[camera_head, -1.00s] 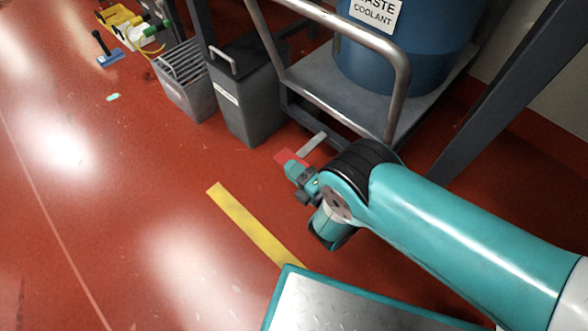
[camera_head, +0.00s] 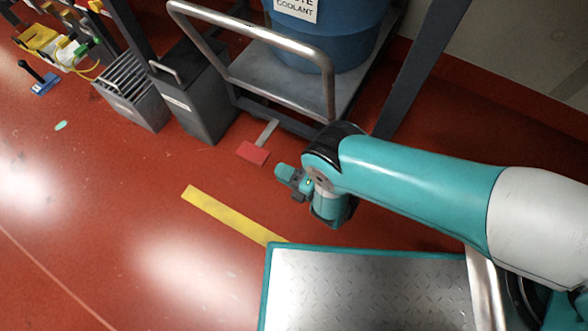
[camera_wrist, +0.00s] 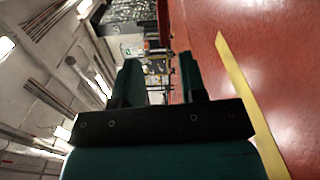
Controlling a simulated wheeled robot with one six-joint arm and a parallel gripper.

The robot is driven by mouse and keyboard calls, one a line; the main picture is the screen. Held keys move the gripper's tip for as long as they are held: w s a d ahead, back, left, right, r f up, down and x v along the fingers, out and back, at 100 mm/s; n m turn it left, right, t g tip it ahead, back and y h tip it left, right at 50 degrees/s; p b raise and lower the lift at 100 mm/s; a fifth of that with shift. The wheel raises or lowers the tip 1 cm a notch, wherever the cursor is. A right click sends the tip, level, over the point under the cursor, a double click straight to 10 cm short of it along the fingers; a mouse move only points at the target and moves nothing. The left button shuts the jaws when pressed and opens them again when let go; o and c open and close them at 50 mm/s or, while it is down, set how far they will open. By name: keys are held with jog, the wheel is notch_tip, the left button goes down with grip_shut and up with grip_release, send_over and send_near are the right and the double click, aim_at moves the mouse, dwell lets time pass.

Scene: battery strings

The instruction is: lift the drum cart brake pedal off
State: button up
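The drum cart (camera_head: 330,88) has a bent tube handle and carries a blue drum (camera_head: 345,35). Its brake pedal (camera_head: 252,152) is a flat red pad on a grey lever (camera_head: 267,132) that sticks out from the cart's base, low over the floor. My gripper (camera_head: 285,172) is just right of the pad in the head view, with a small strip of floor showing between them. In the wrist view my gripper (camera_wrist: 158,68) has its two fingers apart, with nothing held between them. A red shape at the wrist view's top centre cannot be identified surely.
A grey bin (camera_head: 205,100) and a slotted bin (camera_head: 135,95) stand left of the cart. A dark post (camera_head: 425,65) rises at the right.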

jog(key=shift+p+v, duration=0.4)
jog(key=shift+v, duration=1.25)
